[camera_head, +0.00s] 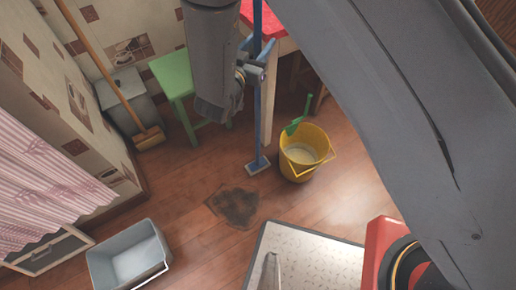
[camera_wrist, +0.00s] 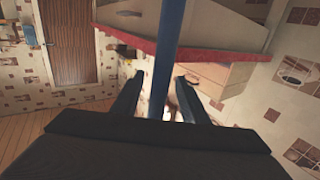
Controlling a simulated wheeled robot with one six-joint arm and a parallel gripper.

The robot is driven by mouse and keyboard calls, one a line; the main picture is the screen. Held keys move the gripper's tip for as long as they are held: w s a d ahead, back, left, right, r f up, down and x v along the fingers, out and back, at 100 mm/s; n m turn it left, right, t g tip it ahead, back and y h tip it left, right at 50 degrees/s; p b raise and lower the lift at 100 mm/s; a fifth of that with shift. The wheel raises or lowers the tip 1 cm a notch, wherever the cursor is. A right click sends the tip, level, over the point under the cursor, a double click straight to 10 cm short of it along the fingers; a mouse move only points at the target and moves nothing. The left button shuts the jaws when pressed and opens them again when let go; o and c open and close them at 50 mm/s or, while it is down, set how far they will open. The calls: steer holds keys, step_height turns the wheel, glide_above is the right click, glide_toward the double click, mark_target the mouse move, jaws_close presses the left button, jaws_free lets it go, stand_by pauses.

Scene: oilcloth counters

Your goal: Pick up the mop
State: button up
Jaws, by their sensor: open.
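The mop (camera_head: 257,125) has a long blue handle and a flat pale-blue head that rests on the floor beside the yellow bucket. It stands upright close to the red-topped table. My gripper (camera_head: 259,73) is at the handle, well above the head. In the wrist view the blue handle (camera_wrist: 172,25) runs up between the two dark fingers of my gripper (camera_wrist: 159,78). The fingers are open, one on each side of the handle, with gaps visible. The lower part of the handle is hidden by the gripper body in the wrist view.
A yellow bucket (camera_head: 317,141) holding a green-handled tool stands right of the mop head. A green stool (camera_head: 175,70) and a wooden-handled broom (camera_head: 108,70) are at left. A grey tub (camera_head: 126,258) sits lower left. A dark stain (camera_head: 236,206) marks the open floor. The table's red edge (camera_head: 286,20) is near.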

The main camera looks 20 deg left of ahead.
steer(key=shift+w+d, duration=0.25)
steer(key=shift+w, duration=1)
steer(key=shift+c, duration=0.4)
jaws_close()
steer(key=shift+r, duration=0.1)
